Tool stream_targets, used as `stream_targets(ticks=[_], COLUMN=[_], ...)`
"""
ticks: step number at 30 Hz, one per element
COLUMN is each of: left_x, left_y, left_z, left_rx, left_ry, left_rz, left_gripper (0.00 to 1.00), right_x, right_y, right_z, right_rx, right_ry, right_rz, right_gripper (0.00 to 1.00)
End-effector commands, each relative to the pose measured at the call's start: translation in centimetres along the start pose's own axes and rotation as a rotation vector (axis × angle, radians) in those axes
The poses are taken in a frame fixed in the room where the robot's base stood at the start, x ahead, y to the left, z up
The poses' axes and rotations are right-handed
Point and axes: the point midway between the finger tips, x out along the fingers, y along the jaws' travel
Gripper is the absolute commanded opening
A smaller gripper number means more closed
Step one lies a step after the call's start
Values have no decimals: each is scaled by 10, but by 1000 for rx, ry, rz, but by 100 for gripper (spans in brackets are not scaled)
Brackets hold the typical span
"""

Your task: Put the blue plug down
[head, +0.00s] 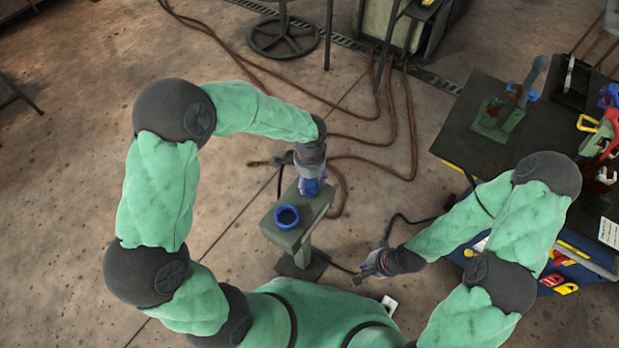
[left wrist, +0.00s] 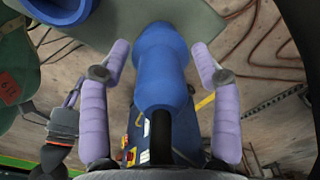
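The blue plug (left wrist: 161,75) is between the two purple fingers of my left gripper (left wrist: 161,58), its long axis along the fingers. The fingertips close in on both sides of it, and a black stalk runs back from it to my palm. In the head view my left gripper (head: 312,186) points down over the far end of the grey-green pedestal top (head: 308,215) and mostly hides the plug. Whether the plug touches the top cannot be told. My right gripper (head: 372,268) is low, right of the pedestal, apart from it; its fingers are too small to read.
A blue ring (head: 287,217) sits on the pedestal's near end, beside the plug. A dark workbench (head: 465,130) with tools stands at the right. Brown cables (head: 408,120) lie on the floor behind the pedestal. The floor at the left is open.

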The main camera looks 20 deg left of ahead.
Motion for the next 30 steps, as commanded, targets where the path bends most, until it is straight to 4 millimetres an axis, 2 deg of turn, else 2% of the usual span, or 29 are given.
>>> stream_targets(ticks=[7,11,24,30], left_x=[-1,-11,-95,-117], left_y=[0,-1,0,0], left_z=[0,0,0,0], left_rx=[0,0,0,1], left_ry=[0,1,2,0], left_rz=[0,-2,-2,-1], left_gripper=[64,64,64,64], right_x=[-1,-5,-30,-36], right_y=[0,-2,-11,-13], right_z=[0,0,1,1], right_rx=[0,0,0,0], right_ry=[0,0,0,0], right_rz=[0,0,0,0], right_gripper=[0,0,0,0])
